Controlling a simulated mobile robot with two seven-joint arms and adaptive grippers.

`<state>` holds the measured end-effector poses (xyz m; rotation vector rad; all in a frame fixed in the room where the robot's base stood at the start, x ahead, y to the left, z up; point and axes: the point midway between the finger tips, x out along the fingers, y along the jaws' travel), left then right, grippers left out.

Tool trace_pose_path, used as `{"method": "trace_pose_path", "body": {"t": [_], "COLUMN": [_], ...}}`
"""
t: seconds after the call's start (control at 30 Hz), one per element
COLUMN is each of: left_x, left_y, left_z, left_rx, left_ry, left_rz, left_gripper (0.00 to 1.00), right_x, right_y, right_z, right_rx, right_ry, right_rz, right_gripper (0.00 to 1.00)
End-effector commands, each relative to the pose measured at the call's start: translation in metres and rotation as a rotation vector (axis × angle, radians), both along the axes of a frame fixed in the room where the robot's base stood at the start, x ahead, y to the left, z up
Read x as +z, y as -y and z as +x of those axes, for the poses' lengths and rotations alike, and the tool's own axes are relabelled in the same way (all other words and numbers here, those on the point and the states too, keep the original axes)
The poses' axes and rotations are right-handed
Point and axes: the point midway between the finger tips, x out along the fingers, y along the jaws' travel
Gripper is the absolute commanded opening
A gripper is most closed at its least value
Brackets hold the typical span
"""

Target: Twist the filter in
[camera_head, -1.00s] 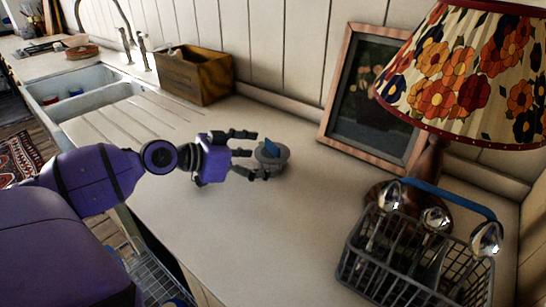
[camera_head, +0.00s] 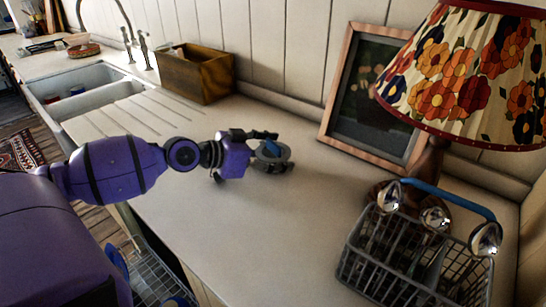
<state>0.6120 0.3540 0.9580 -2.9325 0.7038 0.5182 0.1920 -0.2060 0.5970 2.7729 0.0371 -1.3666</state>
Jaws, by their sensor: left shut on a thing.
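The fingers hide part of the filter. I cannot tell whether its underside rests on the worktop or sits in a seat. My right gripper is not in view.
A grey cutlery basket (camera_head: 366,262) with a blue handle and several spoons stands at the front right. Behind it are a flowered lamp (camera_head: 462,80) and a framed picture (camera_head: 370,95). A wooden box (camera_head: 195,75) and a sink (camera_head: 75,88) lie farther left. The front-middle worktop is clear.

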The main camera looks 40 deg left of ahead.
Motion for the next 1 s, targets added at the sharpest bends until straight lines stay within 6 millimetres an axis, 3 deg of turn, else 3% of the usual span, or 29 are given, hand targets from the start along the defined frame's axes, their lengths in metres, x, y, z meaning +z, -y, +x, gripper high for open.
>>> {"method": "trace_pose_path", "body": {"t": [0.33, 0.57, 0.83, 1.0], "left_x": [0.005, 0.036, 0.098, 0.113], "left_y": [0.000, 0.000, 0.011, 0.018], "left_z": [0.000, 0.000, -0.052, -0.093], "left_rx": [0.000, -0.002, -0.001, 0.002], "left_ry": [0.001, 0.005, 0.006, 0.002], "left_rz": [0.000, 0.004, 0.000, -0.004], "left_gripper": [0.38, 0.38, 0.38, 0.38], "right_x": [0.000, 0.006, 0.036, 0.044], "right_y": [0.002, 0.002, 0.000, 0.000], "right_z": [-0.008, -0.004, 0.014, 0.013], "right_rx": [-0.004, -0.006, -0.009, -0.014], "right_ry": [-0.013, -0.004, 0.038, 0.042], "right_rz": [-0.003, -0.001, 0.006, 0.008], "right_gripper": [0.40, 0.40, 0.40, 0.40]}}
